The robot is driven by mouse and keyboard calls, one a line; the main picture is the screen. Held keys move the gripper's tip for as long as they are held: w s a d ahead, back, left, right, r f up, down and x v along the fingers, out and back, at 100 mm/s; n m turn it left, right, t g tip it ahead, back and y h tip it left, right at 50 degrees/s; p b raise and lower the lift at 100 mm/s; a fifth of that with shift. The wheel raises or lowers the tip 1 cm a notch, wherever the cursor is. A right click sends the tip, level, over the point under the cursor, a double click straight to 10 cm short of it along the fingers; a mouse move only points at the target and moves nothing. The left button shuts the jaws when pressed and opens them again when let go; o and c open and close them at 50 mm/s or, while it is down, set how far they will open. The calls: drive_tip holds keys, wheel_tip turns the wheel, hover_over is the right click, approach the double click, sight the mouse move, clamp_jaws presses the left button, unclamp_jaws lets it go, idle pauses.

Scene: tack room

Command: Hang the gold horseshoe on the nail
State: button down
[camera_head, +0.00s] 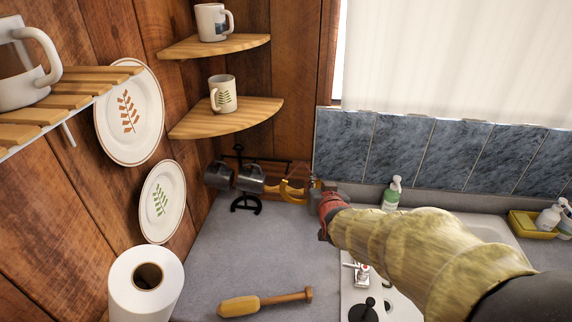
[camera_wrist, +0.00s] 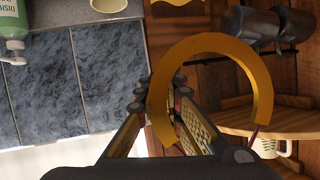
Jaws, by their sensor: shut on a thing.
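The gold horseshoe (camera_head: 292,191) is a curved yellow band in the head view, in front of the wooden corner wall. It is large in the wrist view (camera_wrist: 262,88), where its arc reaches out past my fingers. My gripper (camera_head: 328,207) is shut on one end of it and holds it above the counter; both fingers also show in the wrist view (camera_wrist: 162,97). In the head view my gripper and forearm hide part of the area to the right of the horseshoe. I cannot make out the nail clearly in either view.
Dark metal mugs (camera_head: 251,179) hang on a black rack just left of the horseshoe. Wooden corner shelves (camera_head: 226,118) jut out above. A soap bottle (camera_head: 391,193) stands behind my arm. A yellow-handled tool (camera_head: 265,302) and paper roll (camera_head: 147,287) are on the counter, clear between.

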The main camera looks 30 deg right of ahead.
drive_tip(key=w+d+f+b, duration=0.2)
drive_tip(key=w+f, duration=1)
drive_tip(key=w, duration=0.2)
drive_tip(key=shift+d+f, duration=0.15)
drive_tip(key=shift+f, duration=0.2)
drive_tip(key=c, duration=1.9)
unclamp_jaws()
drive_tip(key=shift+s, duration=0.1)
drive_tip(key=shift+s, duration=0.15)
